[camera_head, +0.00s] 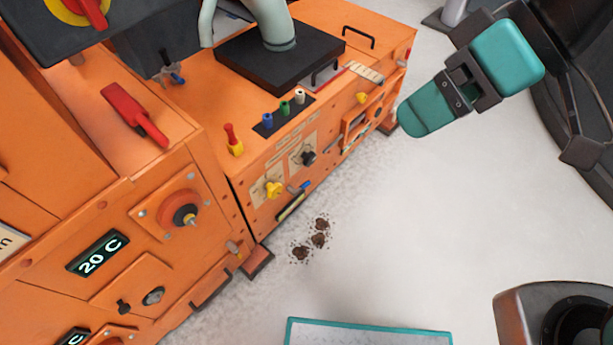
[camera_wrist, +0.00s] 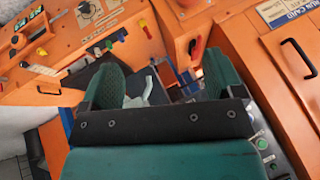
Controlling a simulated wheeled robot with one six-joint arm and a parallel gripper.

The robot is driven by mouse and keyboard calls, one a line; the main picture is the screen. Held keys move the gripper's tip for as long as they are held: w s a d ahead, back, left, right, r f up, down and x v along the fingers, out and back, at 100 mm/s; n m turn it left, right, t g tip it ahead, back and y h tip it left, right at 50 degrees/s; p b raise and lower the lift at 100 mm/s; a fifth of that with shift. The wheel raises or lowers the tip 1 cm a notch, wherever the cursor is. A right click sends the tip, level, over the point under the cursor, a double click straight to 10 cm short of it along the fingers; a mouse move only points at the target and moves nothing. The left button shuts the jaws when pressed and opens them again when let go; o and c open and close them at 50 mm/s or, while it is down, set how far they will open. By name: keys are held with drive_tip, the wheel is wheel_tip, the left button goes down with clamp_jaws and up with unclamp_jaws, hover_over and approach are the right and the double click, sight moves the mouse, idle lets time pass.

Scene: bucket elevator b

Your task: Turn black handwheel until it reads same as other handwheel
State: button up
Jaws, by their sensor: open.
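A black knob-like handwheel (camera_head: 308,157) sits on a pale plate on the orange machine's front in the head view. A yellow handwheel (camera_head: 273,189) sits on a similar plate to its lower left. The markings on both plates are too small to read. In the wrist view a dark knob on a pale dial plate (camera_wrist: 85,9) shows at the top left; I cannot tell for sure that it is the black handwheel. My gripper (camera_head: 412,118) is to the right of the machine, apart from both handwheels. In the wrist view its teal fingers (camera_wrist: 163,78) are spread, with nothing held.
A red lever (camera_head: 136,113) and small coloured knobs (camera_head: 284,108) stand on the machine top. A red-and-black wheel (camera_head: 184,211) sits near a display reading 20 C (camera_head: 98,254). Brown clumps (camera_head: 318,240) lie on the floor. The pale floor (camera_head: 400,240) to the right is mostly clear.

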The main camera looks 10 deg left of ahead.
drive_tip(key=w+a+f+n+t+y+b, duration=0.15)
drive_tip(key=w+f+b, duration=0.25)
drive_tip(key=f+b, duration=0.5)
drive_tip(key=w+a+f+n+g+y+b, duration=0.1)
drive_tip(key=w+a+f+y+b, duration=0.15)
drive_tip(key=f+b, duration=0.6)
drive_tip(key=m+t+y+b, duration=0.3)
drive_tip(key=t+b, duration=0.7)
drive_tip(key=b, duration=1)
approach(312, 161)
drive_tip(key=shift+n+y, duration=0.45)
drive_tip(key=shift+y, duration=0.05)
drive_tip(key=x, duration=0.3)
drive_tip(key=b+x, duration=0.1)
drive_tip(key=x, duration=0.2)
drive_tip(key=f+b+x, duration=0.1)
drive_tip(key=x, duration=0.2)
drive_tip(key=shift+w, duration=0.15)
drive_tip(key=shift+b+x, duration=0.35)
drive_tip(key=shift+x, duration=0.5)
drive_tip(key=shift+r, duration=0.2)
drive_tip(key=shift+c, duration=0.5)
